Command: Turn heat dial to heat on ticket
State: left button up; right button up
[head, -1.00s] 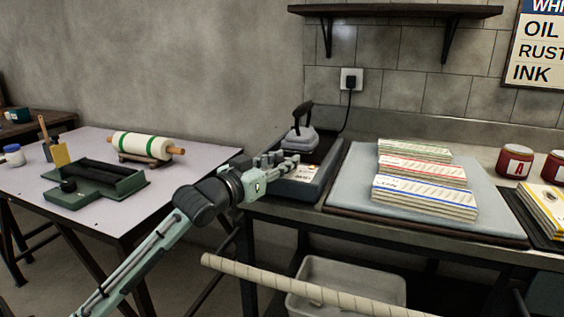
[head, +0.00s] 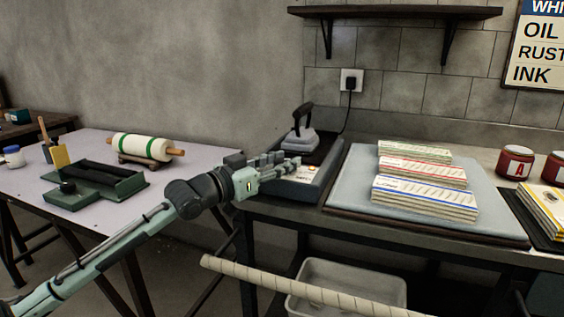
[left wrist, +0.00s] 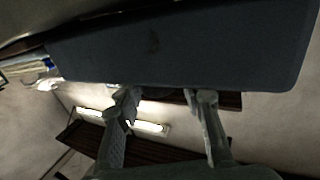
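A dark iron station (head: 322,183) stands at the left end of the bench, with a clothes iron (head: 303,137) upright at its back. A pale printed card, likely the ticket (head: 304,178), lies on its front part. My left gripper (head: 293,161) reaches in from the left, over the station's left edge beside the card. In the left wrist view its two fingers (left wrist: 162,98) are apart, just below a dark slab (left wrist: 180,50), likely part of the station. I cannot make out the heat dial; the gripper may hide it. My right gripper is not in view.
A grey board (head: 352,185) with several stacks of striped paper (head: 425,198) is right of the station. A red jar (head: 515,160) stands farther right. A lilac table (head: 100,215) with a roller (head: 146,148) is at left. A cord runs to a wall socket (head: 351,79).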

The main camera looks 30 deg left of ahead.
pick_arm(q)
jog(key=shift+o, duration=1.4)
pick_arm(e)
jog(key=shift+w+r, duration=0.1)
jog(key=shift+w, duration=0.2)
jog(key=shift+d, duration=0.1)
pick_arm(q)
jog(key=shift+s+a+f, duration=0.1)
jog(key=shift+s+a, duration=0.05)
jog(key=shift+s, duration=0.5)
jog(key=s+a, duration=0.2)
jog(key=s, duration=0.8)
jog(key=shift+s, duration=0.25)
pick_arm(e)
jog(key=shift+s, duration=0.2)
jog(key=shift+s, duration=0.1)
